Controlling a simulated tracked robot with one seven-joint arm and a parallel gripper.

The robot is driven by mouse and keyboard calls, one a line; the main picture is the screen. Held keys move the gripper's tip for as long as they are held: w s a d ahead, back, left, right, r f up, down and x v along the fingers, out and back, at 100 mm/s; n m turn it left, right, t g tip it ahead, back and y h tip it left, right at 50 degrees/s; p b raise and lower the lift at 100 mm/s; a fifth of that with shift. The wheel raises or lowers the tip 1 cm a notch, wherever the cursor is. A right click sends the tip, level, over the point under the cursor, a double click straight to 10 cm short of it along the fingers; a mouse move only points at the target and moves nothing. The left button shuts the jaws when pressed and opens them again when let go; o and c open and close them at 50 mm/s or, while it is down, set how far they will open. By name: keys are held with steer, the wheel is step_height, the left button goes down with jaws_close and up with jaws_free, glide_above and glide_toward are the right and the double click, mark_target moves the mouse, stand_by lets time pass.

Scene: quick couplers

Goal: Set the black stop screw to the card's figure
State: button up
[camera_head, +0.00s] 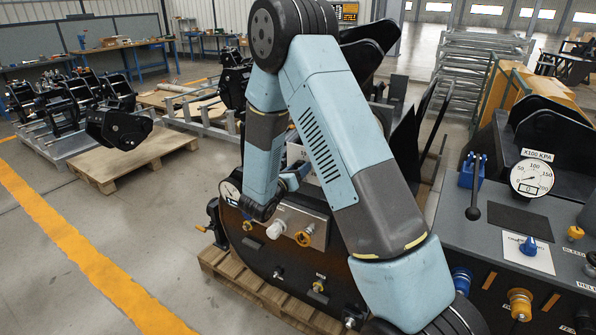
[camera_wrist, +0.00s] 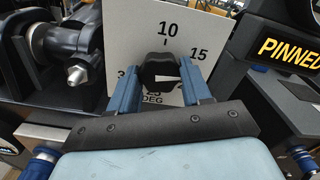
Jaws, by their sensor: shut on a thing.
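The black stop screw (camera_wrist: 161,69) shows as a dark knob with a white mark low on its face, in the middle of the wrist view. It sits in front of a pale dial plate (camera_wrist: 135,30) that reads 10 at the top, 15 at the upper right and DEG at the bottom. Its other figures are partly covered. My gripper (camera_wrist: 160,84) has one blue finger on each side of the knob and is shut on it. In the head view my gripper (camera_head: 290,180) is largely hidden by my arm. I cannot tell which figure the white mark points at.
A PINNED sign (camera_wrist: 288,43) is close on the right in the wrist view, and a metal fitting (camera_wrist: 78,72) is on the left. In the head view a console with a KPA gauge (camera_head: 532,177) stands at right.

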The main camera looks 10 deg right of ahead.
steer(key=shift+s+f+m, duration=0.1)
steer(key=shift+f+m, duration=0.05)
steer(key=shift+m, duration=7.85)
steer(key=shift+f+m, duration=0.1)
steer(key=shift+m, duration=7.9)
steer(key=shift+a, duration=0.1)
steer(key=shift+r, duration=0.1)
steer(key=o, duration=1.1)
steer(key=shift+c, duration=0.2)
